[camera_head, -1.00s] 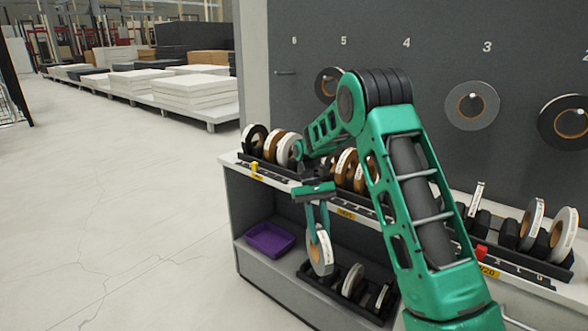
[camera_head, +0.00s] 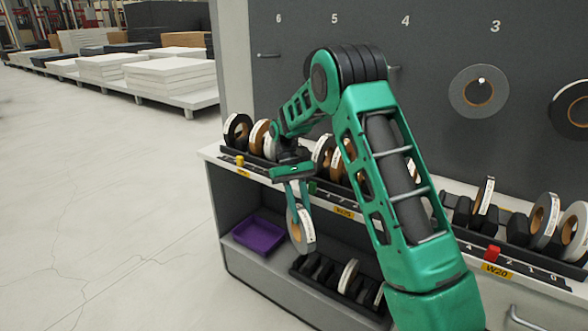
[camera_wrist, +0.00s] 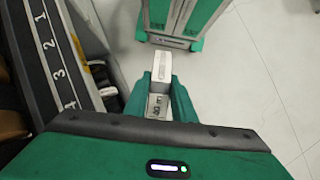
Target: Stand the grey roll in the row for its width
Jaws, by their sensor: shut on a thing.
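My gripper (camera_head: 296,200) is shut on a roll (camera_head: 303,238) with a grey-white side face and a brown core. It holds the roll upright in front of the shelf unit, below the top shelf edge. The wrist view shows the roll (camera_wrist: 160,75) edge-on between the fingers, with a white label whose print I cannot read surely. Black racks on the top shelf form rows with yellow width labels. The right label (camera_head: 497,270) reads W20; the middle label (camera_head: 344,211) and left label (camera_head: 243,172) are too small to read surely. My arm hides part of the middle row.
A lower black rack (camera_head: 307,268) holds several pale rolls. A purple bin (camera_head: 258,235) sits on the lower shelf. Large rolls hang on the numbered grey wall (camera_head: 440,60). Slot numbers show on a black strip (camera_wrist: 55,65) at left in the wrist view. The floor at left is clear.

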